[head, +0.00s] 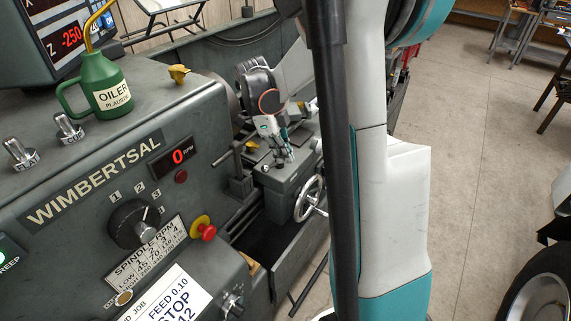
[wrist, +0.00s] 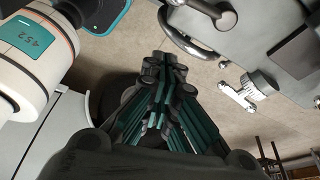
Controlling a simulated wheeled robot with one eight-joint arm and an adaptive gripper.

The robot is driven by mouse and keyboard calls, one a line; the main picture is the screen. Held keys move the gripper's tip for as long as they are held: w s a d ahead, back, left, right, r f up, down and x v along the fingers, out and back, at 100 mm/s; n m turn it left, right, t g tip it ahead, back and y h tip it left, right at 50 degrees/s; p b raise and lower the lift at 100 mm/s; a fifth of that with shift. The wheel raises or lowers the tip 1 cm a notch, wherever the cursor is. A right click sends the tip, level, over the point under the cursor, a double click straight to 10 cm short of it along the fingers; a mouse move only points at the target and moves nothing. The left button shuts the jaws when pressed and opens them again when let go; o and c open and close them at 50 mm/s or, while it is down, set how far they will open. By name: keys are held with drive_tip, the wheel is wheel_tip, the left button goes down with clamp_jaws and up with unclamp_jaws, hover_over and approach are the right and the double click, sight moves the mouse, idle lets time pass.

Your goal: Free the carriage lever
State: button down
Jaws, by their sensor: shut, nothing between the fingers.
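The lathe carriage (head: 283,180) stands in the middle of the head view, with a bright handwheel (head: 308,199) on its front. My gripper (head: 285,158) is over the carriage in that view, small and partly merged with it. In the wrist view my gripper (wrist: 165,62) is shut and empty, with its fingers together. The handwheel rim (wrist: 185,38) shows beyond the fingertips. A short pale metal lever-like part (wrist: 239,93) sticks out from the carriage front, to the right of my fingers and apart from them. I cannot tell for sure that it is the carriage lever.
The grey headstock (head: 100,190) fills the left of the head view, with a green oiler (head: 103,88) on top and a red stop button (head: 205,230) on its front. A chip of yellow (head: 178,74) sits on its edge. Open floor (head: 475,150) lies to the right.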

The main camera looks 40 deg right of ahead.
drive_tip(key=v, duration=0.3)
drive_tip(key=shift+a+r+p, duration=0.15)
drive_tip(key=shift+r+p, duration=0.15)
drive_tip(key=shift+r, duration=0.05)
idle(0.3)
